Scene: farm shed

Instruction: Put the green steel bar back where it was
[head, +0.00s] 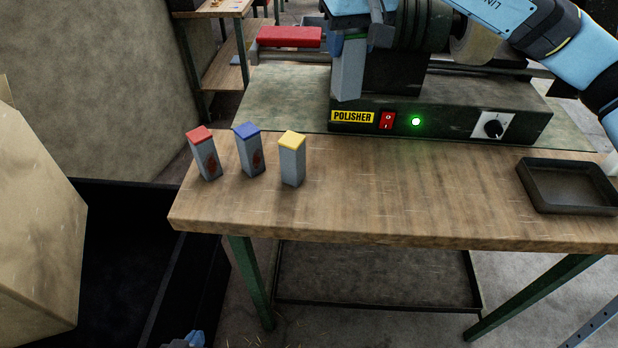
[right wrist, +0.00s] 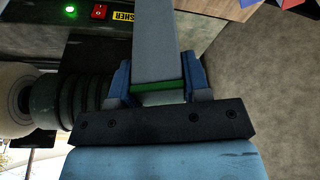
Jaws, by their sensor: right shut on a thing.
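The green steel bar (head: 347,72) is a grey upright block with a green end at its top. It hangs in front of the polisher's left part in the head view. My right gripper (head: 350,30) is shut on it near the green end; the right wrist view shows the fingers (right wrist: 158,82) on both sides of the green band, with the grey bar (right wrist: 155,45) reaching away. The bar's lower end overlaps the polisher's base; contact is unclear. My left gripper (head: 186,341) barely shows at the bottom edge, its jaws cut off.
A red-capped bar (head: 205,157), a blue-capped bar (head: 249,153) and a yellow-capped bar (head: 291,161) stand in a row on the wooden bench (head: 400,200). The polisher (head: 450,120) has a lit green lamp. A dark tray (head: 570,188) lies right. Bench right of the yellow-capped bar is clear.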

